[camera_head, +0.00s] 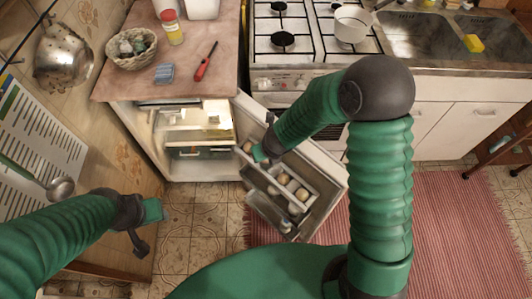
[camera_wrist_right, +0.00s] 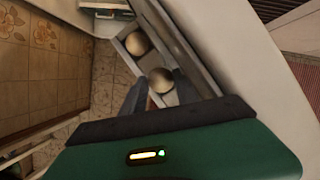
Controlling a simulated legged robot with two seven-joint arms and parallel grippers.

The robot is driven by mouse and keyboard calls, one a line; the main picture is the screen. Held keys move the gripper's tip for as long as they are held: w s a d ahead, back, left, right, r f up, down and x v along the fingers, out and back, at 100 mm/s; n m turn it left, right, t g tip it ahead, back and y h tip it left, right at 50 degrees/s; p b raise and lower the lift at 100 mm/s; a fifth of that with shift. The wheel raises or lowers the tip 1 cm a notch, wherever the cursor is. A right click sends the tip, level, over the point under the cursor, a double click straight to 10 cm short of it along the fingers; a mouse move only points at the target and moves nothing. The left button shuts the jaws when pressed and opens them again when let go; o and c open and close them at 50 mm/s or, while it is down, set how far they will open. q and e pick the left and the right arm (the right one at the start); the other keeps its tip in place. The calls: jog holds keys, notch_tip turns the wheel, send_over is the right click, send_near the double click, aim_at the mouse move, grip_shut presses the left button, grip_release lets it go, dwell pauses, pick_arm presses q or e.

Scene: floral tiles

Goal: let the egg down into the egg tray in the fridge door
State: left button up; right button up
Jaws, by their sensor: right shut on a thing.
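The fridge door (camera_head: 328,183) stands open, with the egg tray (camera_head: 291,178) on its inner side. Several pale eggs show there in the head view, such as one egg (camera_head: 302,194). My right gripper (camera_head: 262,154) is low over the door's shelf. In the right wrist view its fingers (camera_wrist_right: 160,92) are shut on a brown egg (camera_wrist_right: 161,80), at the tray's narrow channel. Another egg (camera_wrist_right: 138,43) sits just beyond it. Whether the held egg touches the tray cannot be told. My left gripper (camera_head: 146,226) is open and empty, far left of the door.
The lit fridge interior (camera_head: 195,130) is left of the door. The stove (camera_head: 300,40) is behind it. The counter (camera_head: 135,90) above the fridge holds a basket (camera_head: 132,47), a red screwdriver (camera_head: 206,62) and a jar (camera_head: 171,27). Tiled floor (camera_head: 195,225) is clear left of the door.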

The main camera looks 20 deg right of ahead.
jog(key=shift+d+f, duration=0.1)
jog(key=shift+f, duration=0.1)
jog(key=o, duration=1)
jog(key=shift+c, duration=0.2)
jog(key=shift+r, duration=0.1)
jog(key=r+p, duration=0.1)
jog(key=a+r+p, duration=0.1)
jog(key=r+p, duration=0.1)
jog(key=r, duration=0.1)
jog(key=shift+s+a, duration=0.2)
jog(key=shift+s, duration=0.15)
jog(key=shift+s+a+r+p, duration=0.2)
jog(key=shift+a+r+p, duration=0.15)
jog(key=shift+r+p, duration=0.35)
jog(key=shift+s+a+r+p, duration=0.15)
jog(key=shift+a+r+p, duration=0.15)
jog(key=shift+r+p, duration=0.35)
